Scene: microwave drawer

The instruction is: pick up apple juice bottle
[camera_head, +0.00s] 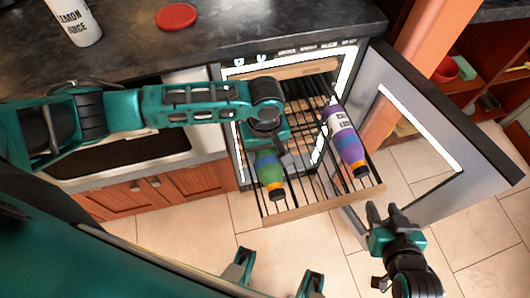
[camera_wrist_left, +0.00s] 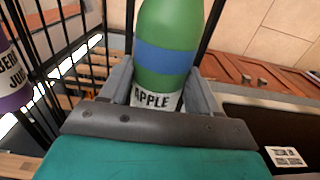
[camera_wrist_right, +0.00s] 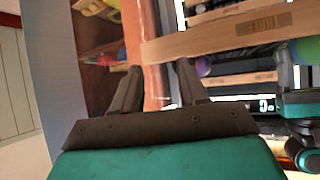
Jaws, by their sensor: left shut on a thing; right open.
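The apple juice bottle (camera_head: 269,170) is green with a blue band and an orange and black neck. It lies in the pulled-out wire drawer (camera_head: 318,207), at its left side. My left gripper (camera_head: 270,142) comes from above and is shut on the bottle near its label. In the left wrist view the fingers (camera_wrist_left: 158,88) sit on both sides of the bottle (camera_wrist_left: 168,50), just at the "APPLE" label. My right gripper (camera_head: 386,222) is open and empty, in front of the drawer's right corner. Its fingers (camera_wrist_right: 158,90) show apart in the right wrist view.
A purple juice bottle (camera_head: 345,142) lies at the drawer's right side. The open door (camera_head: 440,150) stands to the right. A lemon juice bottle (camera_head: 73,20) and a red lid (camera_head: 176,16) are on the dark counter (camera_head: 120,58). The floor in front is clear.

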